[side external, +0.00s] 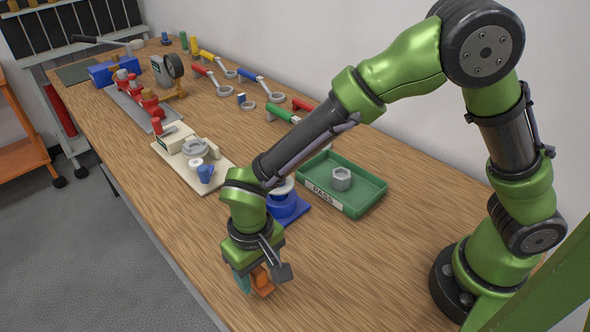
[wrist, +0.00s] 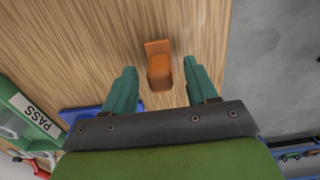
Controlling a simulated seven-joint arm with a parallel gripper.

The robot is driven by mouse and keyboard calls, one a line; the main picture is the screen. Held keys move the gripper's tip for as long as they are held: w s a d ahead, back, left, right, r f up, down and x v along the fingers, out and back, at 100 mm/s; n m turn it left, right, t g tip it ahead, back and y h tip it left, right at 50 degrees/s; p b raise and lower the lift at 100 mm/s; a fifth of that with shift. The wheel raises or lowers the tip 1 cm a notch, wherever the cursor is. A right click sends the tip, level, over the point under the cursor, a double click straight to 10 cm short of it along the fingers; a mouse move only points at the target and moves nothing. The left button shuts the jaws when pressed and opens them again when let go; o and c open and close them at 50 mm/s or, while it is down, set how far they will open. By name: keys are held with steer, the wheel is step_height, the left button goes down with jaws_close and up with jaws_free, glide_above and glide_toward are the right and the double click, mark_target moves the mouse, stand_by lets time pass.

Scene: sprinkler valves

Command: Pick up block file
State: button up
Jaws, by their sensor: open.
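The orange block (wrist: 159,68), which I take to be the block file, sits on the wooden table near its front edge. It also shows in the side view (side external: 262,282), partly covered by my gripper. My gripper (wrist: 160,80) is open, with its teal fingers to the left and right of the block. In the wrist view there is a gap between each finger and the block. In the side view my gripper (side external: 250,280) points down, low over the table at the block. Whether the fingertips reach table height is hard to tell.
A green tray (side external: 368,202) marked PASS holds a grey hex nut (side external: 341,179). A blue stand (side external: 290,208) is beside it, partly behind my arm. A cream fixture (side external: 192,153) and red valves (side external: 140,95) lie farther back. Coloured wrenches line the wall side. The table edge is close to the block.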

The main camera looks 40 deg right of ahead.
steer(key=shift+f, duration=0.7)
jaws_close()
steer(key=shift+r, duration=0.1)
steer(key=shift+r, duration=0.45)
steer(key=r, duration=0.2)
steer(key=shift+s+d+r, duration=0.35)
steer(key=shift+r, duration=0.05)
steer(key=s+d, duration=0.6)
steer(key=s, duration=0.1)
steer(key=s+d+r, duration=0.1)
steer(key=s+d, duration=0.3)
steer(key=shift+d+r, duration=0.1)
